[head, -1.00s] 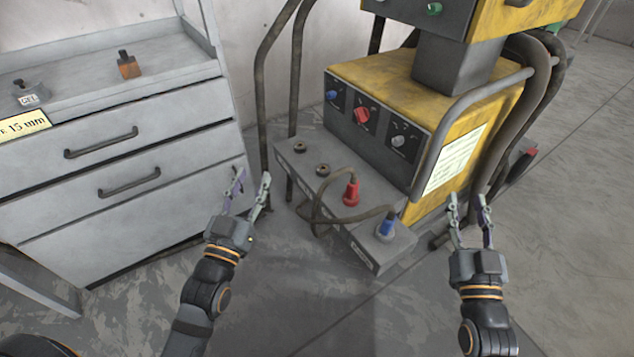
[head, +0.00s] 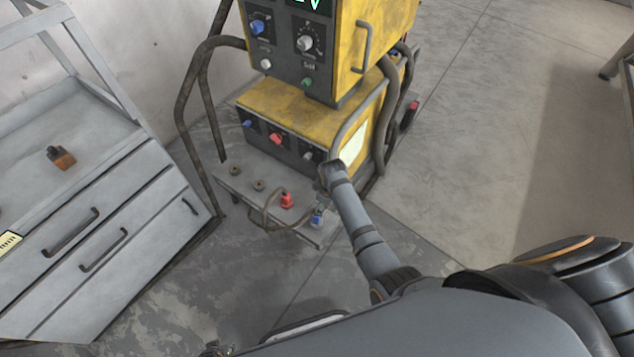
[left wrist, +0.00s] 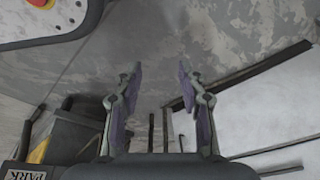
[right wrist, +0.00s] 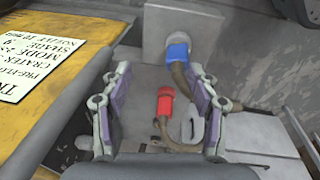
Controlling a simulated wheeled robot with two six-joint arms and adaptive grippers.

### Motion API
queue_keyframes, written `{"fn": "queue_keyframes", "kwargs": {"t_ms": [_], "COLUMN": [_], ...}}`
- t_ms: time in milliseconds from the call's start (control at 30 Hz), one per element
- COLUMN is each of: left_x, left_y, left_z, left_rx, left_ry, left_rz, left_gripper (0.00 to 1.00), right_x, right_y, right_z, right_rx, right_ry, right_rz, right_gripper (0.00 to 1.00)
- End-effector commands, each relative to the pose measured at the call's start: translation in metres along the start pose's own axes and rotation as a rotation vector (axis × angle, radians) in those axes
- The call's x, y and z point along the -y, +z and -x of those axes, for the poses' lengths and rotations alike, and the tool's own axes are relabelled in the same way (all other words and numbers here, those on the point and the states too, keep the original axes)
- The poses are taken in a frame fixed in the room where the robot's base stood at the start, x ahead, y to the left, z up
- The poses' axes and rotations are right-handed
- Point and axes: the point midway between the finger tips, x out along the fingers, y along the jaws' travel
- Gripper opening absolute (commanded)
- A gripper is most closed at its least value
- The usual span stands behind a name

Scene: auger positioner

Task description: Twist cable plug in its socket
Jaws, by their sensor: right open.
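A red cable plug (head: 286,201) and a blue cable plug (head: 317,218) sit on the grey ledge (head: 236,187) of the yellow machine. A cable loops from them. In the right wrist view the red plug (right wrist: 165,103) lies between my open fingers in the picture, and the blue plug (right wrist: 177,50) is beyond the fingertips. My right gripper (right wrist: 160,72) is empty; in the head view my right arm reaches to the ledge near the blue plug, its fingers hard to make out. My left gripper (left wrist: 161,67) is open and empty over the floor.
The yellow machine (head: 270,106) with knobs and thick hoses stands behind the ledge. Two dark round sockets (head: 258,185) are at the ledge's left. A grey drawer cabinet (head: 95,215) stands at left. The floor right of the machine is clear.

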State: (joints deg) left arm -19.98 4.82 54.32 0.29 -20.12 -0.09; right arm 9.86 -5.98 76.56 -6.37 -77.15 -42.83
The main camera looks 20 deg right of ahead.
Motion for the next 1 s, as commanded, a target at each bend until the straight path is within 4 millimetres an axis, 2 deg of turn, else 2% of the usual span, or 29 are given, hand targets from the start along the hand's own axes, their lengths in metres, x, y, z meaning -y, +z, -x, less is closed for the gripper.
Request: {"fn": "queue_keyframes", "kwargs": {"t_ms": [33,100,200,267,467,567,800,967,1000], "left_x": [0.001,0.001,0.001,0.0,0.0,-0.002,-0.006,-0.008,-0.008], "left_y": [0.027,0.06,0.089,0.099,0.105,0.109,0.122,0.129,0.124], "left_z": [0.004,0.005,0.007,0.007,0.0,-0.015,-0.067,-0.096,-0.099], "left_rx": [0.043,0.09,0.131,0.143,0.149,0.149,0.149,0.148,0.147], "left_ry": [0.0,0.0,0.0,0.0,0.0,0.0,0.0,0.0,0.0], "left_rz": [0.001,0.002,0.002,0.002,0.002,0.002,0.002,0.002,0.003], "left_gripper": [0.4,0.4,0.4,0.4,0.4,0.4,0.4,0.4,0.4], "right_x": [0.003,0.008,0.014,0.016,0.018,0.02,0.025,0.027,0.028], "right_y": [-0.01,-0.018,-0.023,-0.025,-0.024,-0.022,-0.017,-0.014,-0.014], "right_z": [0.009,0.013,0.015,0.015,0.007,-0.007,-0.053,-0.077,-0.079], "right_rx": [0.026,0.06,0.09,0.099,0.103,0.103,0.102,0.102,0.102], "right_ry": [-0.033,-0.073,-0.114,-0.125,-0.13,-0.13,-0.128,-0.128,-0.128], "right_rz": [0.05,0.116,0.179,0.198,0.206,0.205,0.204,0.204,0.204], "right_gripper": [0.6,0.6,0.6,0.6,0.6,0.6,0.6,0.6,0.6]}}
